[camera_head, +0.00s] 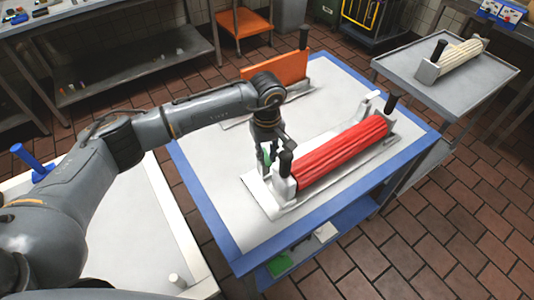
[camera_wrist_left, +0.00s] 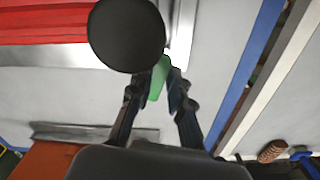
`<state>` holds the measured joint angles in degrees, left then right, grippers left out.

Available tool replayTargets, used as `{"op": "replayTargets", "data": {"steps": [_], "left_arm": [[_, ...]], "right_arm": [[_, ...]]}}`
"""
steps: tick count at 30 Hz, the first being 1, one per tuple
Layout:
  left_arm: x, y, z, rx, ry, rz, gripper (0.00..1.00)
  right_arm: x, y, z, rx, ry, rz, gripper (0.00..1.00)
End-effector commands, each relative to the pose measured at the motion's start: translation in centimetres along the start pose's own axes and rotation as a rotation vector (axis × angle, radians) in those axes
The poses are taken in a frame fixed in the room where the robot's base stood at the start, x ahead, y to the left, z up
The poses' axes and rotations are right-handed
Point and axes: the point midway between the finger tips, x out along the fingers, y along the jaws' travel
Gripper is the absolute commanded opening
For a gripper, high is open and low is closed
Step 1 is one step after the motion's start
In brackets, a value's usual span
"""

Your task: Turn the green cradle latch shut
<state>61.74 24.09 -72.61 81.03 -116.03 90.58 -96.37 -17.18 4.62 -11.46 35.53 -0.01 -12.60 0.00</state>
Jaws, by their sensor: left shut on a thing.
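The green cradle latch (camera_head: 265,158) sits at the near left end of the white cradle (camera_head: 257,183), which holds a red ribbed roller (camera_head: 340,154). My left gripper (camera_head: 270,152) reaches down over this end and is shut on the latch. In the left wrist view the green latch (camera_wrist_left: 157,80) stands between the fingertips of my left gripper (camera_wrist_left: 155,86). The roller's black end handle (camera_head: 286,161) is close beside the gripper; in the wrist view this black handle (camera_wrist_left: 127,34) covers part of the cradle end. My right gripper is not in view.
The cradle is on a blue-edged table (camera_head: 215,212). An orange panel (camera_head: 288,68) with a black handle stands behind my arm. A grey cart (camera_head: 462,82) at the right bears a cream ribbed roller (camera_head: 460,55). The table's front left part is clear.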

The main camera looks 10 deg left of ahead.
Motion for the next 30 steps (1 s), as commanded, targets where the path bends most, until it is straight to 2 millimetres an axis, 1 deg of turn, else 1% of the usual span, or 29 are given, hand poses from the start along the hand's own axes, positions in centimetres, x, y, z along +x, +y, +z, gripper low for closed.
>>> {"op": "replayTargets", "data": {"steps": [2,6,9,13,21,22,23,24,25,30], "left_arm": [[0.3,0.1,-0.1,-0.028,0.001,0.001,0.0],[0.6,0.6,-0.1,-0.141,0.003,0.002,0.0],[0.4,0.8,-0.2,-0.217,0.003,0.001,0.0],[0.1,0.9,-0.2,-0.266,0.002,0.0,0.0],[0.0,0.9,-0.2,-0.27,0.001,0.0,0.0],[0.0,0.9,-0.2,-0.27,0.001,0.0,0.25],[0.0,0.9,-0.2,-0.27,0.001,0.0,0.31],[0.0,0.9,-0.2,-0.269,0.001,0.0,0.39],[0.0,0.9,-0.2,-0.269,0.001,0.0,0.41],[0.0,0.9,-0.2,-0.268,0.001,0.0,0.41]], "right_arm": [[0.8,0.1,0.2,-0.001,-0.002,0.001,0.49],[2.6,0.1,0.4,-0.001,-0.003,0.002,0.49],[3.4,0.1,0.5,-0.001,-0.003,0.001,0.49],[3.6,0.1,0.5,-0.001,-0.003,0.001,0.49],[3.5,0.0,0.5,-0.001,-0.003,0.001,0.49],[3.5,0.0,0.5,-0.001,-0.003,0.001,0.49],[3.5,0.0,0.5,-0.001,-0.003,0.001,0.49],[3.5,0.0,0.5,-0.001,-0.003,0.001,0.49],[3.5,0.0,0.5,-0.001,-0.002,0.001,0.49],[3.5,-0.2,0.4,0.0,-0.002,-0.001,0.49]]}}
